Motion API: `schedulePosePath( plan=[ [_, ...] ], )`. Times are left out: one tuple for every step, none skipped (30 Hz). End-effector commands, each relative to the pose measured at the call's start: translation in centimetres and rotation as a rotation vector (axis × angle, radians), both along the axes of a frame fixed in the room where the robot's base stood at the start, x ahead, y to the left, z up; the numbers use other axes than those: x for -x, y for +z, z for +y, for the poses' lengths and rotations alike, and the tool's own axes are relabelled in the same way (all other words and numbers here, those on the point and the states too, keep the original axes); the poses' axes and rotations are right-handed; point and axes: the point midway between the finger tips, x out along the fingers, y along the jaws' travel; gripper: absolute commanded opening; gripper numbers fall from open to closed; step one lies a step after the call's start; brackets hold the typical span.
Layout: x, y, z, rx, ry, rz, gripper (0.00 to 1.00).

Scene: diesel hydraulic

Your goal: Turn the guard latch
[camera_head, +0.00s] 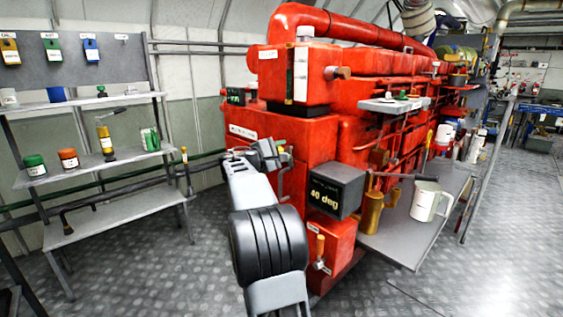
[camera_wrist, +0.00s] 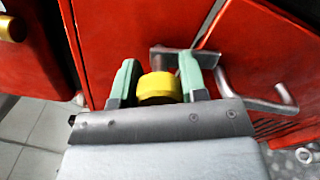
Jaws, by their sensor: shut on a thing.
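The red engine (camera_head: 300,140) fills the middle of the head view. My gripper (camera_head: 282,155) is at the engine's red front panel, and my arm hides part of that spot. In the wrist view, my gripper (camera_wrist: 158,82) has its two pale green fingers on either side of a yellow round knob (camera_wrist: 159,87), shut on it. A grey metal bar (camera_wrist: 185,57) on the red panel shows just behind the knob. The knob and bar look like the guard latch, but how they join is hidden. A bent grey handle (camera_wrist: 262,100) is to the right of the fingers.
A black box reading "40 deg" (camera_head: 335,190) projects from the engine right of my arm.

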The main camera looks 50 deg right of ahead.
Motion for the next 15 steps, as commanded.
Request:
schedulePosePath(
  plan=[
    [0.02, -0.45, 0.0, 0.002, -0.001, -0.035, 0.16],
    [0.02, -0.44, 0.01, 0.004, -0.001, -0.056, 0.16],
    [0.01, -0.4, 0.0, 0.006, -0.001, -0.081, 0.16],
    [0.01, -0.35, 0.0, 0.008, -0.001, -0.1, 0.16],
    [0.01, -0.33, 0.0, 0.009, -0.001, -0.117, 0.16],
    [0.01, -0.32, 0.0, 0.01, -0.001, -0.137, 0.16],
    [0.01, -0.3, 0.0, 0.011, -0.001, -0.152, 0.16],
    [0.02, -0.27, 0.0, 0.012, -0.001, -0.166, 0.16],
    [0.01, -0.23, 0.0, 0.013, -0.001, -0.182, 0.16],
    [0.01, -0.22, 0.0, 0.013, -0.001, -0.194, 0.16],
    [0.01, -0.21, 0.0, 0.014, -0.001, -0.205, 0.16],
    [0.01, -0.19, 0.0, 0.015, -0.001, -0.216, 0.16],
    [0.01, -0.17, 0.0, 0.015, -0.002, -0.224, 0.16],
    [0.01, -0.17, -0.01, 0.015, -0.002, -0.231, 0.16],
    [0.0, -0.13, -0.01, 0.016, -0.002, -0.239, 0.16]
  ],
)
